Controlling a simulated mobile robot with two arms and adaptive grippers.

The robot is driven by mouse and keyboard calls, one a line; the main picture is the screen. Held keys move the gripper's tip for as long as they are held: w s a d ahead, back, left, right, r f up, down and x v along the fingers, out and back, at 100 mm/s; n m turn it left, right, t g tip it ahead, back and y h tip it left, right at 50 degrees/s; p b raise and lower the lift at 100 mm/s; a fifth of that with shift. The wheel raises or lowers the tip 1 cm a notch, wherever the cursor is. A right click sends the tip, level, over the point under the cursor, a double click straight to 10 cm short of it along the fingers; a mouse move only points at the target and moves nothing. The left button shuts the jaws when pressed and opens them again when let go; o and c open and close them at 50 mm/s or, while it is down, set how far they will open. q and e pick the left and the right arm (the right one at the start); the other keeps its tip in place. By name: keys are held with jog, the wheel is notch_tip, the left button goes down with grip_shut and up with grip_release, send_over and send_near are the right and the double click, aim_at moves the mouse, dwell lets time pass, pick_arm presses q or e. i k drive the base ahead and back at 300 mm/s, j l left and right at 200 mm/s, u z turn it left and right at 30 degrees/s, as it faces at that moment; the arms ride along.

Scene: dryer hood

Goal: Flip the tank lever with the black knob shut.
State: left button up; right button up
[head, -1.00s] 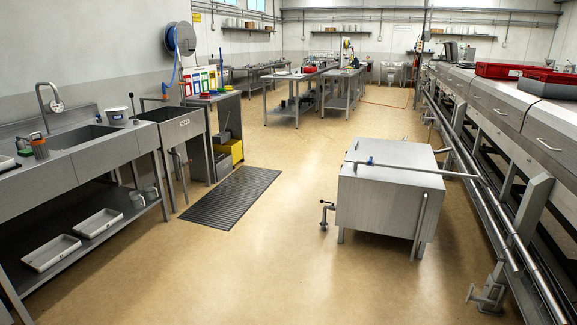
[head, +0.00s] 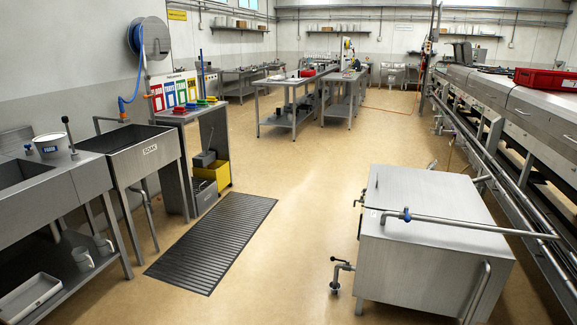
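A closed grey metal tank (head: 430,262) stands on the floor at the lower right in the head view. A low valve (head: 342,274) juts from its left side, with a small dark-tipped handle (head: 335,259) pointing left. Another small dark handle (head: 358,203) shows higher on the same side. A pipe with a blue knob (head: 406,214) runs across the tank's top. An upright lever with a black knob (head: 66,119) stands at the sink counter on the left. I cannot tell which lever the task means. Neither of my grippers is in view.
A soak sink (head: 148,150) and counter line the left side. A black ribbed floor mat (head: 215,240) lies between them and the tank. Open floor (head: 305,215) runs up the middle to steel tables (head: 290,118). A long machine with rails (head: 500,110) lines the right.

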aim_at(333, 258)
jog(key=i+z, duration=0.2)
jog(key=i, duration=0.2)
jog(key=i+j+z, duration=0.15)
jog(key=i, duration=0.3)
jog(key=i+j+z, duration=0.2)
jog(key=i, duration=0.2)
jog(key=i+j+z, duration=0.15)
jog(key=i, duration=0.25)
